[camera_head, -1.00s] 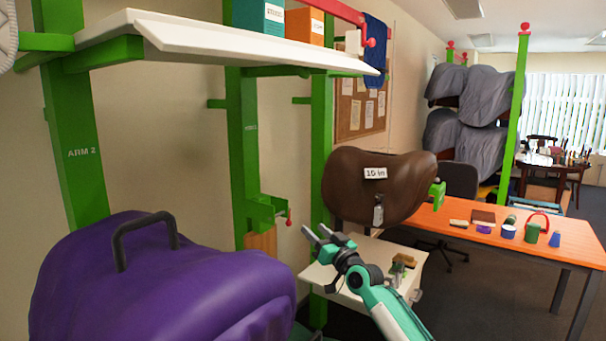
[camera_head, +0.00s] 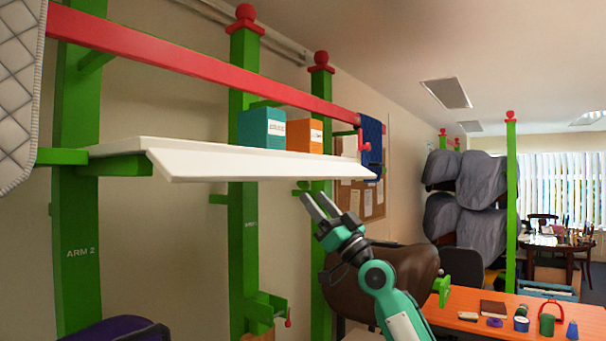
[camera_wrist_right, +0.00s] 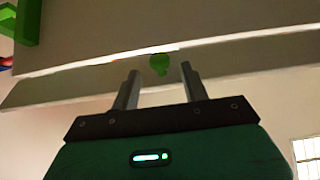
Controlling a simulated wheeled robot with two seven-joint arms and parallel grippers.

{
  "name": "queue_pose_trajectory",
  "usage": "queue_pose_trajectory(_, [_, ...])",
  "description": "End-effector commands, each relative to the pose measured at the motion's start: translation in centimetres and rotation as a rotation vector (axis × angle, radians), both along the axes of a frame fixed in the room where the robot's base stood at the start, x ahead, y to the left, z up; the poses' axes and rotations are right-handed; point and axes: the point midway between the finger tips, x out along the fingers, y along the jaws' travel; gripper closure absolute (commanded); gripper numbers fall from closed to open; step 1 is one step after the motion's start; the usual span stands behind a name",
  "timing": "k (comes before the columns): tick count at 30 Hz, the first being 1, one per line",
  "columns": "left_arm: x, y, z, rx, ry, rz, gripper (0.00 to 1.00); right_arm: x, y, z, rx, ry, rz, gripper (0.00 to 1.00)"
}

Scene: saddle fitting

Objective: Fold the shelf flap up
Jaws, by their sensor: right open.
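The white shelf flap (camera_head: 250,168) hangs sloping down along the front edge of the white shelf in the head view. In the right wrist view the flap (camera_wrist_right: 60,91) runs across the picture beyond my fingers, with a green part (camera_wrist_right: 159,63) showing near its edge between them. My right gripper (camera_head: 318,207) is open and empty, below the flap's right part, fingers pointing up and left. In the wrist view its fingers (camera_wrist_right: 158,75) stand apart; whether they touch the flap I cannot tell. My left gripper is not in view.
A teal box (camera_head: 262,128) and an orange box (camera_head: 304,136) stand on the shelf. A red rail (camera_head: 190,62) runs above it, with a blue cloth (camera_head: 371,148) at its right end. A brown saddle (camera_head: 400,275) is below right, beside an orange table (camera_head: 500,325).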

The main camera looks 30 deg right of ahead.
Motion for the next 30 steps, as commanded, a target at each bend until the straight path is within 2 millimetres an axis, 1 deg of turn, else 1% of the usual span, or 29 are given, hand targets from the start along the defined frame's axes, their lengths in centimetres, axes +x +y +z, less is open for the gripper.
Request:
queue_pose_trajectory(1, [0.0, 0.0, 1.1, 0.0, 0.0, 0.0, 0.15, 0.7, 0.4, 1.4, 0.003, 0.0, 0.003, 0.55])
queue_pose_trajectory(3, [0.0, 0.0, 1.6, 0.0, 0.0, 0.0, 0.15, 1.6, 0.6, 2.2, 0.003, 0.0, 0.001, 0.55])
queue_pose_trajectory(9, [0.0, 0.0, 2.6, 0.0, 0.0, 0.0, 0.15, 3.3, 1.3, 3.7, 0.002, 0.001, 0.001, 0.55])
queue_pose_trajectory(14, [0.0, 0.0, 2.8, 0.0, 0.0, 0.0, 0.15, 3.8, 1.6, 4.0, 0.0, 0.001, 0.0, 0.55])
queue_pose_trajectory(21, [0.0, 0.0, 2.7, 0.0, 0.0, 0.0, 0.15, 3.8, 1.6, 4.0, 0.0, 0.001, 0.0, 0.55])
queue_pose_trajectory(23, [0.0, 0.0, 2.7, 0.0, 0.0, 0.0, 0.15, 3.8, 1.6, 4.0, 0.0, 0.001, 0.0, 0.64])
queue_pose_trajectory(24, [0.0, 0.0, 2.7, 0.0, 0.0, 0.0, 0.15, 3.8, 1.6, 4.0, 0.0, 0.001, 0.0, 0.72])
queue_pose_trajectory(26, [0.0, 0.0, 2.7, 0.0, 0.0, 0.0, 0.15, 3.8, 1.6, 4.0, 0.0, 0.001, 0.0, 0.84])
queue_pose_trajectory(28, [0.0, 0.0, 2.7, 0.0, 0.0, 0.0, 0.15, 3.8, 1.6, 4.0, 0.0, 0.001, 0.0, 0.98])
queue_pose_trajectory(29, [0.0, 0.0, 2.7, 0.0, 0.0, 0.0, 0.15, 3.8, 1.6, 4.0, 0.0, 0.001, 0.0, 1.0])
queue_pose_trajectory(30, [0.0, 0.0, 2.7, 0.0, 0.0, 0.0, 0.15, 3.8, 1.6, 4.0, 0.0, 0.001, 0.0, 1.0])
